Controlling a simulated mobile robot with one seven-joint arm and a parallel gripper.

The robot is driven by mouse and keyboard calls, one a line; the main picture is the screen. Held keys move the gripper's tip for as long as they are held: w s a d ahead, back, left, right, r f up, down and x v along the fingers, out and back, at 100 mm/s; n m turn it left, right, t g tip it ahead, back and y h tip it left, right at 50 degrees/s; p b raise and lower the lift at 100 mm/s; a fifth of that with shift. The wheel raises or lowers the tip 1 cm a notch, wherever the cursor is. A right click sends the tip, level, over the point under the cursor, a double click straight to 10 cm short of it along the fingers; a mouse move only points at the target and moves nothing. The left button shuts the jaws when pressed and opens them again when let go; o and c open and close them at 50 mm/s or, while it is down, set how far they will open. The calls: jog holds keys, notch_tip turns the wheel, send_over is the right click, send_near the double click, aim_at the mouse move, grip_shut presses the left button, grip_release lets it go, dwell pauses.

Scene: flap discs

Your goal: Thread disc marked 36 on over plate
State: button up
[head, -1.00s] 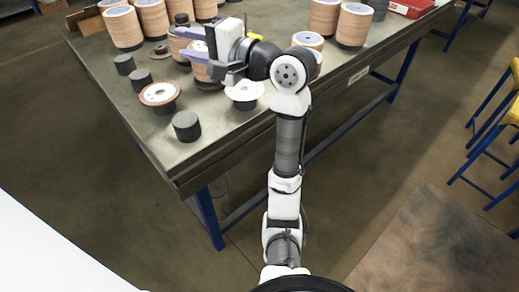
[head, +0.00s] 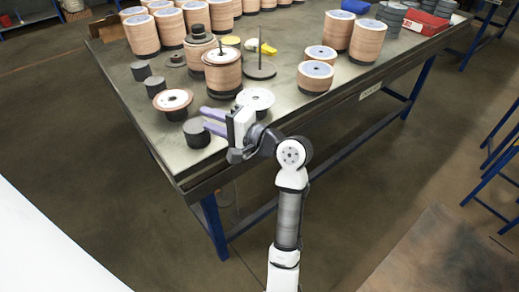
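My gripper (head: 205,118) reaches over the near-left part of the table, its two purple fingers apart with nothing visible between them. Just below the fingers stands a short dark cylinder (head: 197,137); I cannot tell whether they touch it. A reddish-brown disc with a white centre (head: 172,100) rests on a dark support, left of the fingertips. A white disc (head: 255,98) sits on another support behind the gripper body. A tan disc stack (head: 222,75) has a pin rising from its top. No number can be read, so I cannot tell which disc is marked 36.
The table (head: 300,118) holds several tan stacks at the back, such as one at the right (head: 368,42). A spindle on a round base (head: 260,68) stands mid-table beside a yellow object (head: 267,48). A red box (head: 425,22) lies far right. The near right tabletop is clear.

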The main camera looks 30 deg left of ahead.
notch_tip(320, 180, down, 4)
jog(key=shift+r, duration=0.1)
jog(key=d+b, duration=0.2)
jog(key=d, duration=1)
jog(key=shift+d, duration=0.15)
